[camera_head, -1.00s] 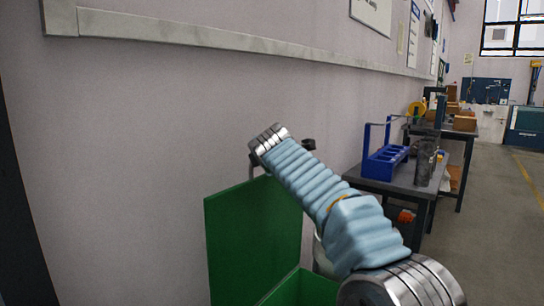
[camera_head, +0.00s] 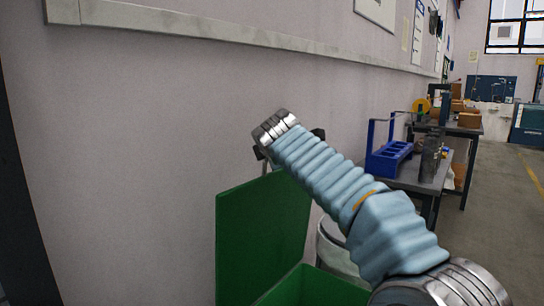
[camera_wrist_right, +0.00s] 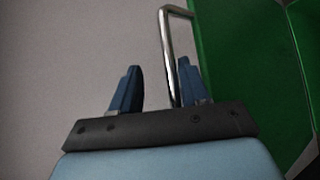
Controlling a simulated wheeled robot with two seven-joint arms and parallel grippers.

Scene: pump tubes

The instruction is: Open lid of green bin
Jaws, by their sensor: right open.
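The green bin (camera_head: 310,288) stands by the wall at the bottom of the head view, partly cut off by the frame. Its green lid (camera_head: 262,235) stands raised, nearly upright, near the wall. My right arm reaches over the bin from the lower right, and its gripper is mostly hidden behind the wrist in the head view. In the right wrist view my right gripper (camera_wrist_right: 159,72) is open, with two blue fingers. A bent metal handle (camera_wrist_right: 167,45) on the green surface passes close to the right finger; contact cannot be told. My left gripper is out of view.
A whitish round container (camera_head: 338,250) stands right of the green bin, partly behind my arm. Farther right is a workbench (camera_head: 418,182) with a blue rack (camera_head: 388,160) on it. The wall (camera_head: 130,170) is close behind the lid. Open floor lies at the far right.

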